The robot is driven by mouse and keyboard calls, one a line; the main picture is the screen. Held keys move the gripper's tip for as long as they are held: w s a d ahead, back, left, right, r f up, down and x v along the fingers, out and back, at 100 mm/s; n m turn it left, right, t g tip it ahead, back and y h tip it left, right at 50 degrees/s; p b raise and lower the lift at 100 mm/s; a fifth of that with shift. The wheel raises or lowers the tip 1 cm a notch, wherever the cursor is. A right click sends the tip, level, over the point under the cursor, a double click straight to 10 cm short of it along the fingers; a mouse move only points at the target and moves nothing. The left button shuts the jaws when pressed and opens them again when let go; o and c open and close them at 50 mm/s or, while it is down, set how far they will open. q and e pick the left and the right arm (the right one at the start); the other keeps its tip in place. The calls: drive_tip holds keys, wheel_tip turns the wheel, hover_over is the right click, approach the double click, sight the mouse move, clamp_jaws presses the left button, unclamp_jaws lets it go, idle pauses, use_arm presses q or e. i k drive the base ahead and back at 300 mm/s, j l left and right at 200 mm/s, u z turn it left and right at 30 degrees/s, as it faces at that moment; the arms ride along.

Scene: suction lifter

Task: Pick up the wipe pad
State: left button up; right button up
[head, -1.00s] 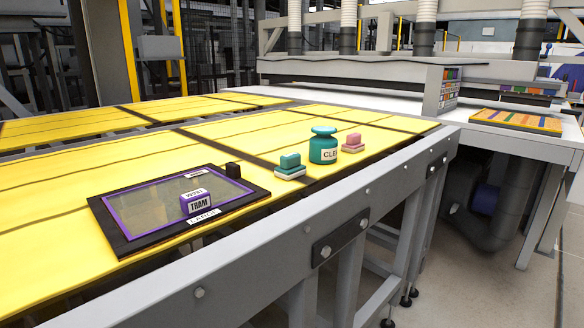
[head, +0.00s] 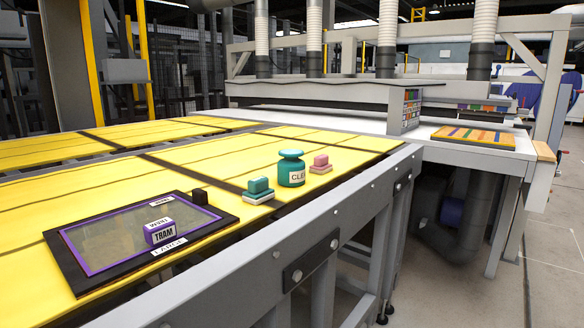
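Two small blocks on white bases stand on the yellow table. One is a teal block (head: 259,187) and the other a pink block (head: 321,162). I cannot tell from a label which of them is the wipe pad. A teal jar (head: 291,170) with a partly readable label starting "CLE" stands between them. A dark framed panel (head: 72,264) with a purple inner border lies at the near left. A purple block (head: 160,232) marked "TRAM" sits on it. Neither of my grippers is in view.
The yellow table (head: 60,200) has a grey metal side rail (head: 330,240) along its near right edge. A white bench (head: 430,150) at the back right holds a board with coloured stripes (head: 474,137). The yellow surface behind the blocks is clear.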

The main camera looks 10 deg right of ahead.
sight(258, 192)
drive_tip(key=i+l+u, duration=0.2)
drive_tip(key=l+u, duration=0.2)
drive_tip(key=i+l+u, duration=0.2)
drive_tip(key=l+u, duration=0.2)
drive_tip(key=i+l+u, duration=0.1)
drive_tip(key=l+u, duration=0.35)
drive_tip(key=j, duration=0.1)
